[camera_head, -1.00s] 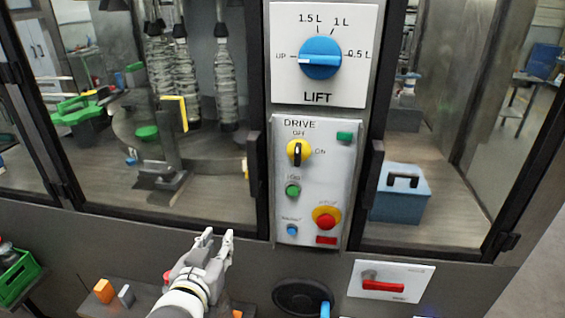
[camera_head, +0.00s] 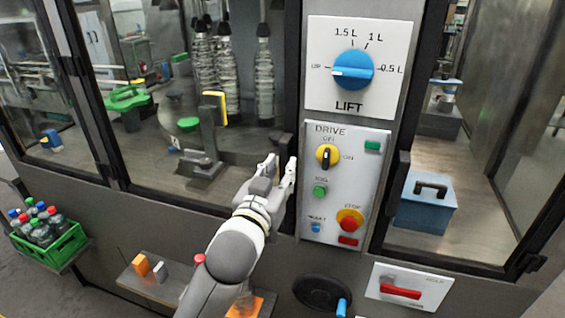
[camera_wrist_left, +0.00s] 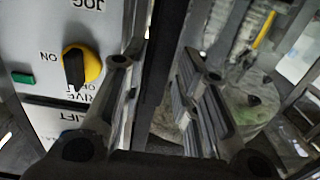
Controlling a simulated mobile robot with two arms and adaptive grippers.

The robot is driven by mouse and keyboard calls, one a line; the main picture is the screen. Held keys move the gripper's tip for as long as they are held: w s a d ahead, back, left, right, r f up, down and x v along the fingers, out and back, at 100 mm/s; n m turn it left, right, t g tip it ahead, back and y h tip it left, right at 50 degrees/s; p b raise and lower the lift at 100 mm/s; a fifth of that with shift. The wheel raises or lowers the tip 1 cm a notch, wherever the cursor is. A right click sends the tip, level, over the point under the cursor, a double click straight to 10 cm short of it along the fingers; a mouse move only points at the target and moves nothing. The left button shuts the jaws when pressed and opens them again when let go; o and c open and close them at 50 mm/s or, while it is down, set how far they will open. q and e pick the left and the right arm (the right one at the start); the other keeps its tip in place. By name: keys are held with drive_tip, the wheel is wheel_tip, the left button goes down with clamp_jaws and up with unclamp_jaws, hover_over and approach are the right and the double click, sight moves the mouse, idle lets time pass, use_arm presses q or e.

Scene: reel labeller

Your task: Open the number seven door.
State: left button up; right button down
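The left glass door (camera_head: 160,150) in its dark frame is closed, with a black upright handle (camera_head: 287,145) at its right edge beside the control panel. No number seven is readable on any door. My left gripper (camera_head: 281,166) is at this handle, fingers pointing up and apart. In the left wrist view, a dark upright bar (camera_wrist_left: 163,75) runs between the open fingers (camera_wrist_left: 168,68); I cannot tell whether either finger touches it. A second glass door (camera_head: 470,190) to the right of the panel has a black handle (camera_head: 397,186). My right gripper is not in view.
The control panel (camera_head: 375,235) with its yellow drive switch (camera_head: 327,156) and red stop button (camera_head: 349,220) is just right of my left gripper. Below are a red-handled switch (camera_head: 401,291) and a black handwheel (camera_head: 318,294). A green bottle crate (camera_head: 73,245) hangs at lower left.

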use_arm(q)
drive_tip(key=shift+x, duration=1.05)
drive_tip(key=shift+c, duration=0.3)
clamp_jaws()
